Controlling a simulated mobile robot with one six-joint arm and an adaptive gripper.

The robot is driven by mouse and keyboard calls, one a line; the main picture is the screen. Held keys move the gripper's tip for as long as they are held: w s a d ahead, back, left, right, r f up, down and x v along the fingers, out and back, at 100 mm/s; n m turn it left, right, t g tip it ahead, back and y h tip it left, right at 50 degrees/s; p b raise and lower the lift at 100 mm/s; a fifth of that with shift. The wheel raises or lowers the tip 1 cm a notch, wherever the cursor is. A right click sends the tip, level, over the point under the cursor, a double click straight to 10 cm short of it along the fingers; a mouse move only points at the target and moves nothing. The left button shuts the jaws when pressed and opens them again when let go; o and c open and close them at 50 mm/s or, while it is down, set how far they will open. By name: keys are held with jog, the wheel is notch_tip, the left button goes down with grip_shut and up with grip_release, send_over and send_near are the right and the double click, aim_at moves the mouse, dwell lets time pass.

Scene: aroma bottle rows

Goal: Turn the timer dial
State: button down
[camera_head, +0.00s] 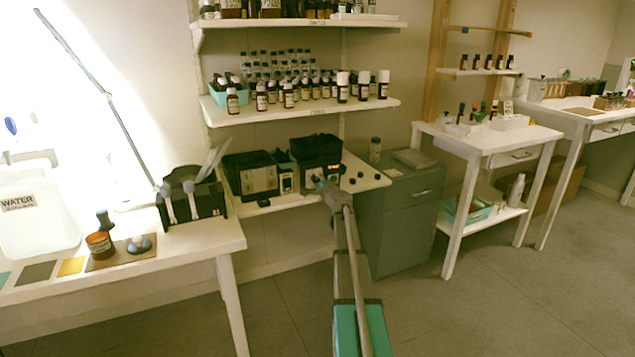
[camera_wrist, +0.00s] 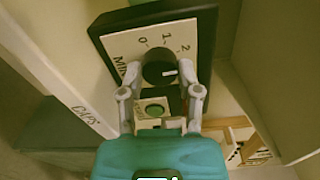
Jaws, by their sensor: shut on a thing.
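The timer (camera_wrist: 121,45) fills the upper middle of the wrist view, a cream panel in a black frame marked 0, 1, 2 and MIN. Its round black dial (camera_wrist: 158,64) has a white pointer mark toward the right, below the 2. My gripper (camera_wrist: 161,76) has its two grey fingers at either side of the dial and is shut on it. A green button (camera_wrist: 154,109) shows below the dial, between the fingers. In the head view my gripper (camera_head: 321,183) is at the front of the black devices on the low shelf, and the dial cannot be made out.
The low shelf (camera_head: 262,207) carries black devices (camera_head: 250,176) and loose small black pieces (camera_head: 352,176). A bottle shelf (camera_head: 300,110) hangs above. A green-grey cabinet (camera_head: 400,215) stands at the right, and a white table (camera_head: 190,242) at the left. The floor in front is clear.

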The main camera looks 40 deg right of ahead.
jog(key=m, duration=0.5)
dwell(0.4)
jog(key=shift+c, duration=1.5)
grip_release()
jog(key=shift+s, duration=0.15)
jog(key=v, duration=1.1)
jog(key=shift+s, duration=0.35)
jog(key=shift+f, duration=0.1)
